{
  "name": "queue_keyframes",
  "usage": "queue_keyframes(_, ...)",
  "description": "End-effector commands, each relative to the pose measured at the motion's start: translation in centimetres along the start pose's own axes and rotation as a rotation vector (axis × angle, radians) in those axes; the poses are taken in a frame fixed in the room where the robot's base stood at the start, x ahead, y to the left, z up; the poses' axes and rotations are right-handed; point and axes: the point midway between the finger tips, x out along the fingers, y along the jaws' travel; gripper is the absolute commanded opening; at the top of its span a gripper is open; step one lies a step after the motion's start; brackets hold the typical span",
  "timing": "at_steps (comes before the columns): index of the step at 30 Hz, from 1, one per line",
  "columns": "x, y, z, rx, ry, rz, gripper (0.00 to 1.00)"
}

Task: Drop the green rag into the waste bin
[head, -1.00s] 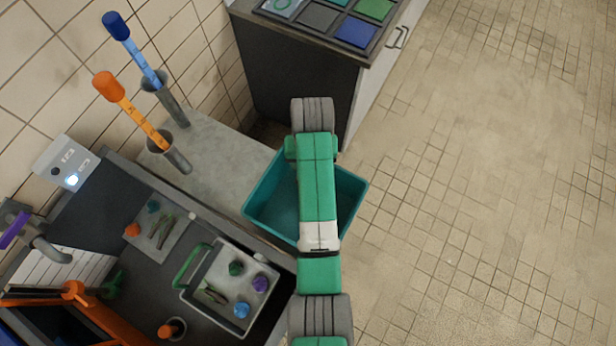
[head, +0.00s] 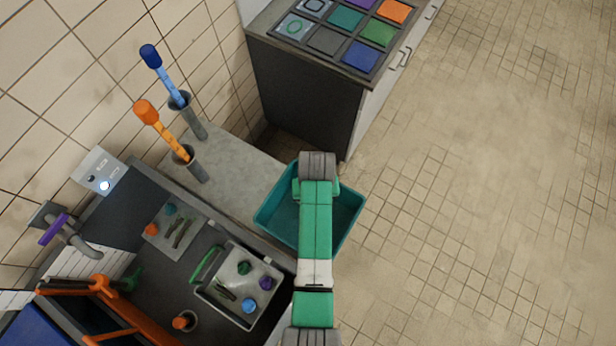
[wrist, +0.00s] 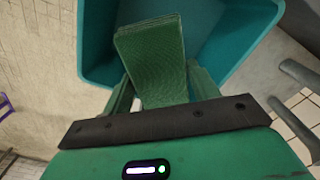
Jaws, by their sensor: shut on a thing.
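The green rag (wrist: 152,58) shows in the wrist view as a flat, textured green piece. My gripper (wrist: 158,85) is shut on it, with a finger on either side of its lower part. The rag stands out in front of the fingers, over the opening of the teal waste bin (wrist: 97,45). In the head view the bin (head: 348,208) stands on the floor beside the counter's end, and my arm crosses above it. The rag and the fingers are hidden behind my arm there. The bin's visible inside looks empty.
A grey counter holds a tray (head: 215,292) with small coloured knobs. An orange-capped tool (head: 160,128) and a blue-capped tool (head: 165,75) stand in holders by the wall. A dark cabinet (head: 300,85) with coloured tiles stands behind the bin. The tiled floor at right is clear.

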Motion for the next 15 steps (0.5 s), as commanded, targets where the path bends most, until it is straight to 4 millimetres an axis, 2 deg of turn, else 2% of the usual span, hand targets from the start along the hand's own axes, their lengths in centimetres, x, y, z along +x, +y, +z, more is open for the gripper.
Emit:
queue_keyframes(1,1.4,0.0,0.0,0.0,0.0,0.0,0.37)
queue_keyframes(7,4.3,0.0,0.0,0.0,0.0,0.0,0.37)
queue_keyframes(10,4.8,0.0,0.0,0.0,0.0,0.0,0.37)
queue_keyframes(15,4.6,0.0,0.0,0.0,0.0,0.0,0.37)
